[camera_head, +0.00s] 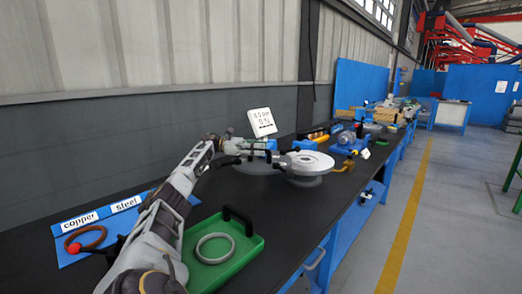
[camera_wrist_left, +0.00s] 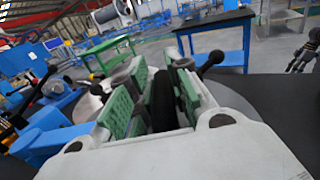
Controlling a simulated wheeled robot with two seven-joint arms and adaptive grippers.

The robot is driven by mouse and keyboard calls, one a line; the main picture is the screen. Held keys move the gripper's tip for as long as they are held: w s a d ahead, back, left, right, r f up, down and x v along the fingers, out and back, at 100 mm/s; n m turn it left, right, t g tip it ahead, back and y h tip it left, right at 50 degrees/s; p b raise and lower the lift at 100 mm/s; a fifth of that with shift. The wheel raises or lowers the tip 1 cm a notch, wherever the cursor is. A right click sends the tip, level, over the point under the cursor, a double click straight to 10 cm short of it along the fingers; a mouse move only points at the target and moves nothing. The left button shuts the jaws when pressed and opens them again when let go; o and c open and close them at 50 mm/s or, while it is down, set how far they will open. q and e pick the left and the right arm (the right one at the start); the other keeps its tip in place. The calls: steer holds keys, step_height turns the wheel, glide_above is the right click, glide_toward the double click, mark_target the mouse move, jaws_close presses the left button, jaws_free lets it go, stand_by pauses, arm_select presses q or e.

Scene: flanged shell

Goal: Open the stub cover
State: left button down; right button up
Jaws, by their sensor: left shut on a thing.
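The flanged shell (camera_head: 308,164) is a pale round metal piece with a wide flange on the dark bench. A darker grey disc (camera_head: 258,169), which looks like the stub cover, sits just left of it, partly hidden by my left gripper. My left gripper (camera_head: 238,153) is at this disc and shut on a black bar-like handle, which shows between the green finger pads in the left wrist view (camera_wrist_left: 163,100). Whether the disc touches the shell I cannot tell. My right gripper is not in view.
A white display (camera_head: 262,122) stands behind the gripper. A green tray (camera_head: 240,264) with a grey ring (camera_head: 215,248) lies at the front. A blue board (camera_head: 72,232) labelled copper and steel holds a brown ring (camera_head: 86,239). Tools crowd the bench beyond the shell.

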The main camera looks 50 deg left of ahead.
arm_select(q)
steer(key=shift+r, duration=0.1)
steer(key=c, duration=1.3)
jaws_free()
steer(key=shift+w, duration=0.1)
steer(key=shift+r, duration=0.1)
steer(key=shift+r, duration=4.8)
steer(key=shift+c, duration=0.3)
